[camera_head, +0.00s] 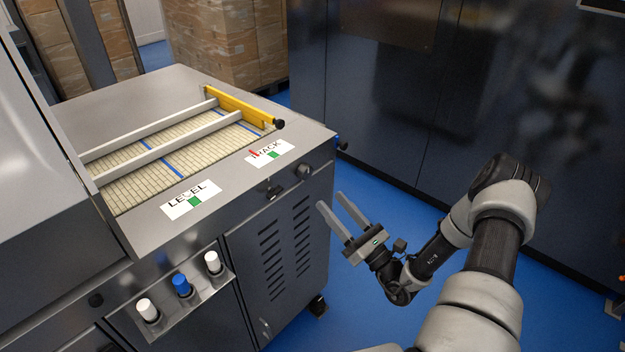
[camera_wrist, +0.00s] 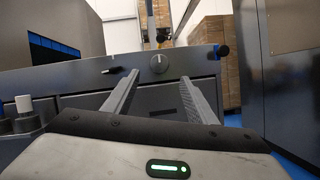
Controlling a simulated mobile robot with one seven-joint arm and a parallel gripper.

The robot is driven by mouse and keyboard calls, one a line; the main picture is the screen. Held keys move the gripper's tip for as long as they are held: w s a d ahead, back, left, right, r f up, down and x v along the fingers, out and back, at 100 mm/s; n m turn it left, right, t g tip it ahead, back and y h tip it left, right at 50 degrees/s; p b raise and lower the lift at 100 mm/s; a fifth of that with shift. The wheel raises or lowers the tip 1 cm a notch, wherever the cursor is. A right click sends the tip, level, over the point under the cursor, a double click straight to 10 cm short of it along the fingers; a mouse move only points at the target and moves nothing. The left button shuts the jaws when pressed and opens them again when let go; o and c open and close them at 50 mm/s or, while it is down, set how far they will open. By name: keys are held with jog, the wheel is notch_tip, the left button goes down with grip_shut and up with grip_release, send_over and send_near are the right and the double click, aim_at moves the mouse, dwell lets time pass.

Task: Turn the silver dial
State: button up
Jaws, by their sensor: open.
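The silver dial (camera_wrist: 158,63) is a round grey knob with a light pointer mark, on the front face of the machine (camera_wrist: 75,76). In the head view the dial (camera_head: 303,170) looks dark and small, below the "TRACK" label. My gripper (camera_head: 332,200) is open and empty, to the right of the machine's front and apart from the dial. In the wrist view my gripper (camera_wrist: 160,76) has its two fingers spread, with the dial ahead between the tips. Nothing hides the dial in the wrist view.
A black lever switch (camera_head: 273,189) sits left of the dial. A black knob (camera_head: 342,146) juts from the machine's right corner. White and blue knobs (camera_head: 182,285) stand on a lower shelf. A dark cabinet (camera_head: 400,90) stands behind; blue floor (camera_head: 365,200) lies between.

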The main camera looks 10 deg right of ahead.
aim_at(308, 174)
jog(key=x, duration=0.9)
jog(key=shift+w+a+r, duration=0.1)
jog(key=shift+w+a, duration=0.05)
jog(key=shift+w, duration=0.15)
jog(key=shift+c, duration=0.6)
jog(key=c, duration=0.9)
jog(key=shift+c, duration=0.2)
jog(key=shift+n, duration=0.5)
